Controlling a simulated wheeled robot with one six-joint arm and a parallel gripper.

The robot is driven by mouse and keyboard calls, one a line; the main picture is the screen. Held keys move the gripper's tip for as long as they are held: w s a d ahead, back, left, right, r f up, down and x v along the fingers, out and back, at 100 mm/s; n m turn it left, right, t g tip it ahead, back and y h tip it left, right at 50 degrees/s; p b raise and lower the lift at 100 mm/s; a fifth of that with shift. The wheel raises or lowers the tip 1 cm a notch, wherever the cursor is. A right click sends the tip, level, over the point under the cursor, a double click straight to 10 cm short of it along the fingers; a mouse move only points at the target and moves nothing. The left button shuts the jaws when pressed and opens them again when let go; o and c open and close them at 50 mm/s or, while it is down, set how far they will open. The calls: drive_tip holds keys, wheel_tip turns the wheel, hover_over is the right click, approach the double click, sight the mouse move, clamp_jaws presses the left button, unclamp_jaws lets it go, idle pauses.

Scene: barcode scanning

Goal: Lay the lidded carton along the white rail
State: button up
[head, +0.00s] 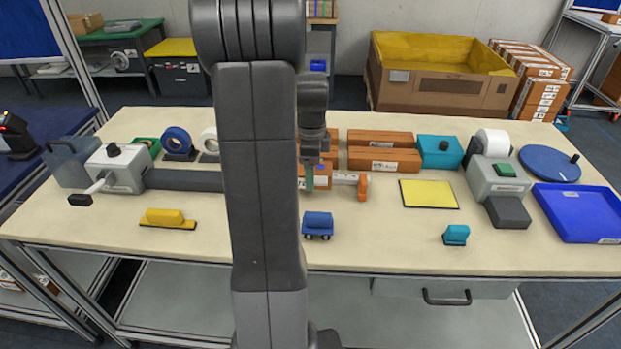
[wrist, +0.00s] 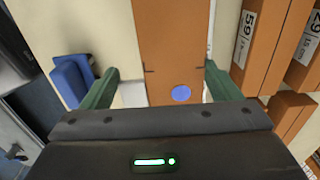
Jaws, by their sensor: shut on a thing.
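The lidded carton (head: 322,184) is orange-brown with a pale label and a blue dot, and it is partly hidden behind my gripper (head: 309,178) in the head view. In the wrist view the carton (wrist: 168,35) runs between the green fingers of my gripper (wrist: 161,75), its blue dot near the palm. My gripper is shut on the carton. The white rail (head: 345,178) shows just right of the carton in the head view, beside an orange block. Whether the carton touches the rail or the tabletop cannot be told.
Several orange cartons (head: 385,160) lie behind on the table (head: 380,240). A small blue cart (head: 318,224) stands in front. A yellow mat (head: 428,194) and a teal block (head: 456,235) are to the right. The front middle is mostly clear.

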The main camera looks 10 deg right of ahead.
drive_tip(key=shift+f, duration=1.75)
drive_tip(key=shift+f, duration=0.1)
drive_tip(key=o, duration=0.9)
drive_tip(key=shift+c, duration=0.2)
wheel_tip(320, 180, up, 12)
drive_tip(key=shift+r, duration=0.15)
